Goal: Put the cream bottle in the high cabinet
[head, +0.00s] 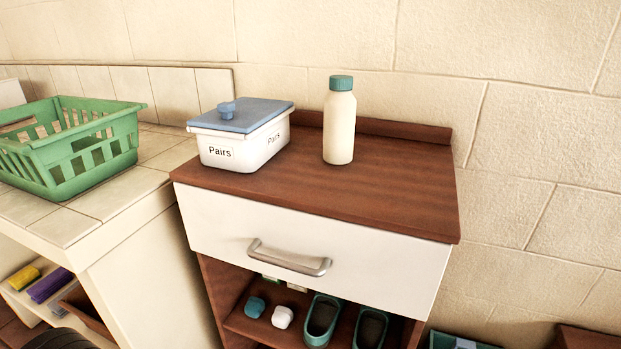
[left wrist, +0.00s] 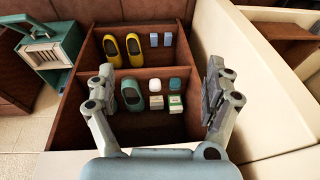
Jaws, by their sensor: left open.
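The cream bottle (head: 340,125), with a teal cap, stands upright on the brown wooden top (head: 390,195) of a cabinet in the head view. It is apart from the lidded box to its left, and no gripper touches it. In the left wrist view my left gripper (left wrist: 160,68) is open and empty, its two fingers spread in front of open shelves. My right gripper is in neither view. I cannot make out a high cabinet in either view.
A white box labelled "Pairs" (head: 240,145) with a blue lid stands left of the bottle. A white drawer (head: 310,243) is shut below the top. A green basket (head: 75,150) sits on the tiled counter. Shelves hold yellow shoes (left wrist: 134,48). The top's right side is clear.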

